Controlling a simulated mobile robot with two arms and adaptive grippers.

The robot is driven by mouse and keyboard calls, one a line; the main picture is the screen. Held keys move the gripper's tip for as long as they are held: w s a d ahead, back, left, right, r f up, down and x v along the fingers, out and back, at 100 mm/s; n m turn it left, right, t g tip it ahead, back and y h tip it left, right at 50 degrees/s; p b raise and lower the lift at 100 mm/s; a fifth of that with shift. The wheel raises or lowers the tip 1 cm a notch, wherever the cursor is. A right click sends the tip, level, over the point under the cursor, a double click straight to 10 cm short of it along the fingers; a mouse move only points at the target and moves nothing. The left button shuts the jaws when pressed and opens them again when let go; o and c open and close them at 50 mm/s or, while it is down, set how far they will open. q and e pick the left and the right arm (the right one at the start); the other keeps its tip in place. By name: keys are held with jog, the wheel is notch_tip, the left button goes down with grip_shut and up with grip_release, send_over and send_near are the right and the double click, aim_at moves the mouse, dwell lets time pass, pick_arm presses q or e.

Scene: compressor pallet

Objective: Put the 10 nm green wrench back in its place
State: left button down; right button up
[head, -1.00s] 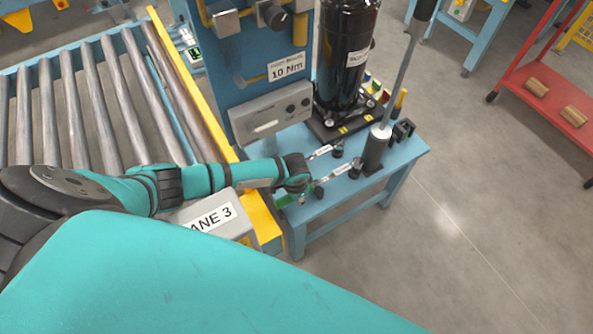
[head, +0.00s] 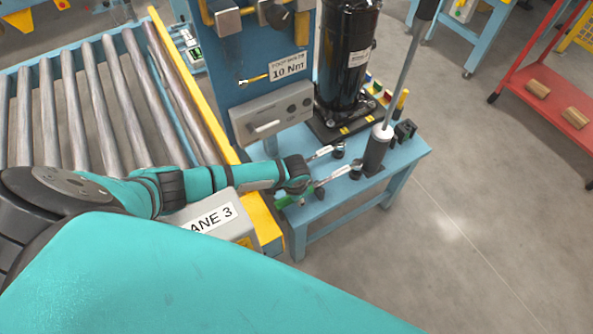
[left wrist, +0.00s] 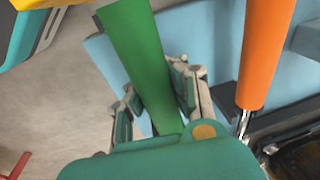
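The green wrench (head: 283,201) shows as a green handle at the left end of the small blue bench, with a pale tagged shaft (head: 335,174) pointing up and right. In the left wrist view its green handle (left wrist: 140,55) lies between the finger pads of my left gripper (left wrist: 158,98), which look closed against it. In the head view my left gripper (head: 297,180) is at the bench's left end, partly hiding the handle. A blue panel (head: 235,75) carries a "10 Nm" label (head: 287,67), with a small yellowish fitting (head: 254,80) beside it. My right gripper is not seen.
A second wrench (head: 322,152) lies close by; an orange handle (left wrist: 265,50) shows beside the green one. A black compressor (head: 346,60) and upright rod (head: 405,75) stand on the bench (head: 345,203). A roller conveyor (head: 85,110) is left; open floor lies right.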

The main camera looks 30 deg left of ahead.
pick_arm(q)
jog(key=c, duration=2)
grip_release()
jog(key=shift+s+d+f, duration=0.25)
jog(key=shift+f, duration=0.4)
jog(key=o, duration=0.8)
jog(key=shift+s+d, duration=0.1)
jog(key=shift+c, duration=0.2)
jog(key=shift+f, duration=0.1)
jog(key=r, duration=0.8)
jog(key=shift+s+a+r, duration=0.1)
jog(key=shift+s+a, duration=0.15)
jog(key=shift+a, duration=0.05)
jog(key=shift+w+a+r, duration=0.1)
jog(key=shift+a+r, duration=0.05)
jog(key=shift+r, duration=0.4)
jog(key=shift+r, duration=0.1)
